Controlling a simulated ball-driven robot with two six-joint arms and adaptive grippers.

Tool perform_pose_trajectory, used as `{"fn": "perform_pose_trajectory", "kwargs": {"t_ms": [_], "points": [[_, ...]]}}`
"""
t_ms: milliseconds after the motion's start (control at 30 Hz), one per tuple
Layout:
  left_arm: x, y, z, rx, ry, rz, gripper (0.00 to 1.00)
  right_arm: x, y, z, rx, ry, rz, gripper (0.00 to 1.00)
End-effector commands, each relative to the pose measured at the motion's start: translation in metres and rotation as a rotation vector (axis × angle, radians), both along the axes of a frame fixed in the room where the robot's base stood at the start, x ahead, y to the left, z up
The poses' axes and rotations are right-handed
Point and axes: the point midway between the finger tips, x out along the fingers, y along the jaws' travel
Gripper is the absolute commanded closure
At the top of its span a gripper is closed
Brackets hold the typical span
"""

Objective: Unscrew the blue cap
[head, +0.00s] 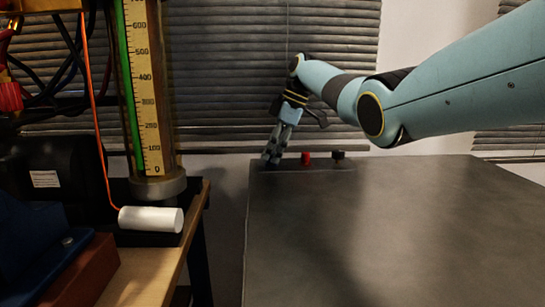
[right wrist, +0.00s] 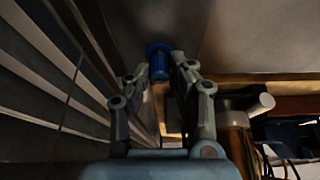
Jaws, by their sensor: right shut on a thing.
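My right gripper (head: 270,160) reaches down at the back left corner of the grey table. In the right wrist view its two fingers (right wrist: 160,72) are shut on the blue cap (right wrist: 158,62), one on each side. The blue cap has a wider round rim at its far end, close to the grey surface. In the head view the fingers hide the cap. My left gripper is in neither view.
A red cap (head: 306,158) and a black cap (head: 338,155) stand to the right along the back edge of the grey table (head: 400,230). Blinds and a wall are close behind. A gauge tube (head: 147,90) and white cylinder (head: 151,219) occupy the wooden bench at left.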

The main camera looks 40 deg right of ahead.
Motion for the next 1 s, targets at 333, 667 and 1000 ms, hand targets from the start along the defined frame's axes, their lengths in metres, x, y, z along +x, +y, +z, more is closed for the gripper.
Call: {"fn": "perform_pose_trajectory", "kwargs": {"t_ms": [333,667,1000], "points": [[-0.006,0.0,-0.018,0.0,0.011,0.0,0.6,-0.003,0.004,-0.007,0.01,0.017,0.112,1.0],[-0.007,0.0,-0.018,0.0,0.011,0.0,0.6,-0.003,0.005,-0.006,0.011,0.018,0.132,1.0],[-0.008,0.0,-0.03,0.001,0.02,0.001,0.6,-0.003,0.005,-0.01,0.01,0.02,0.186,1.0]]}}
